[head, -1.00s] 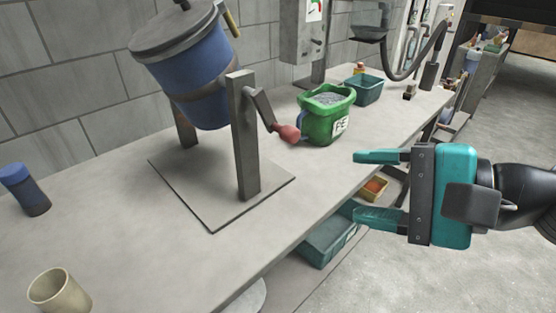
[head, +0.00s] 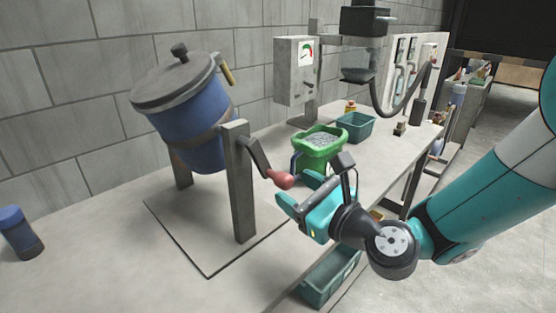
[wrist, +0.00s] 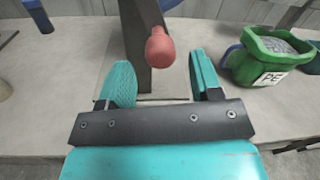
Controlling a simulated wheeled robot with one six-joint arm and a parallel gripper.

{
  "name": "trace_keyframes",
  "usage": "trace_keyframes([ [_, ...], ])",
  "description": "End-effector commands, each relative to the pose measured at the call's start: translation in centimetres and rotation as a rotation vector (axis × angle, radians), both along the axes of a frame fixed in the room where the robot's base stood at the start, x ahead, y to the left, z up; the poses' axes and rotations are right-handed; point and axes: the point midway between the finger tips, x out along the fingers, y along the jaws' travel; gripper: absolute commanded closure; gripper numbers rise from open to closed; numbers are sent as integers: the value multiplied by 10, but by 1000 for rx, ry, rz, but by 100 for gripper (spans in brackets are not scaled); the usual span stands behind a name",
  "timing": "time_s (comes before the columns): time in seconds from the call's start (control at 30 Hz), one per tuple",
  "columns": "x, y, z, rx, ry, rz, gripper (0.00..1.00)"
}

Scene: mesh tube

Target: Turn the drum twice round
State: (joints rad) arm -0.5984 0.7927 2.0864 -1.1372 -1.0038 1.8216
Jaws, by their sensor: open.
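The blue drum (head: 195,130) with a grey lid hangs tilted in a grey stand (head: 240,185) on the bench. Its crank (head: 258,155) comes off the right post and ends in a red handle (head: 281,179). My gripper (head: 286,205) is open and empty, close to the handle on its near right side. I see no contact. The wrist view shows only a corner of the drum (wrist: 78,6).
A green bucket (head: 318,147) of grey pieces stands behind my gripper, right of the handle. A teal bin (head: 355,127) and a gauge box (head: 294,70) are farther back. A blue-capped jar (head: 19,232) stands at left.

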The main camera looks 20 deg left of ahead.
Motion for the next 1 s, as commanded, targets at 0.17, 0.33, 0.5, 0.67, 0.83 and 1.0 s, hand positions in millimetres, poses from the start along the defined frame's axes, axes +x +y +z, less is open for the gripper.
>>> trace_keyframes([
  [0.17,14,31,4,0,-2,2,41],
  [0.33,23,46,1,-1,-2,2,41],
  [0.5,26,51,0,0,-1,0,41],
  [0.67,26,51,-1,-1,0,0,41],
  [0.83,25,50,-1,-1,0,0,71],
  [1.0,25,50,0,-1,0,0,100],
])
